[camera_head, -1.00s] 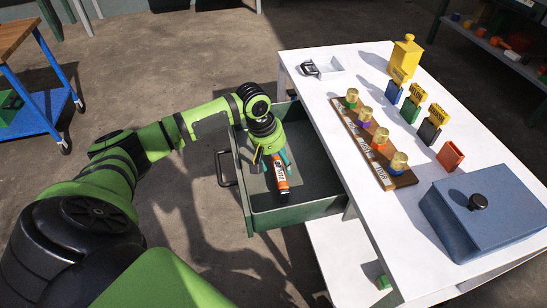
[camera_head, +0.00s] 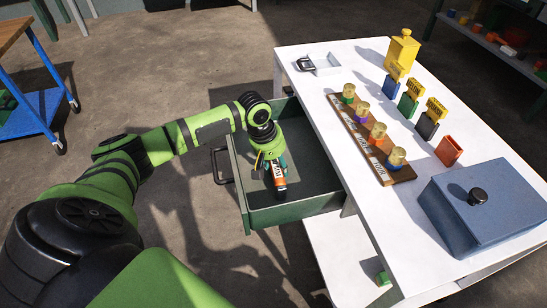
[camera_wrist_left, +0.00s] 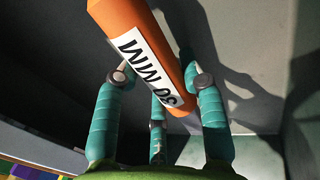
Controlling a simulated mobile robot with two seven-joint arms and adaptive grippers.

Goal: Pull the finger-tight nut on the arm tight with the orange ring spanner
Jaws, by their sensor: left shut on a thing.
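The orange ring spanner (camera_head: 280,181) is in the open green drawer (camera_head: 290,215). Its thick orange handle carries a white label. In the left wrist view the spanner (camera_wrist_left: 150,50) runs from the top edge down between the teal fingers, and its label reads 30 MM. My left gripper (camera_head: 274,168) is inside the drawer and shut on the spanner's handle. The fingers (camera_wrist_left: 158,95) lie at both sides of it. The spanner's ring end cannot be made out. I cannot make out the nut or the arm that carries it. My right gripper is in neither view.
The drawer's walls stand around the gripper. The white table (camera_head: 345,190) to the right bears a wooden rack (camera_head: 402,177) with several brass-topped pieces, a blue box (camera_head: 490,215), a yellow container (camera_head: 402,50) and a small white tray (camera_head: 325,65).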

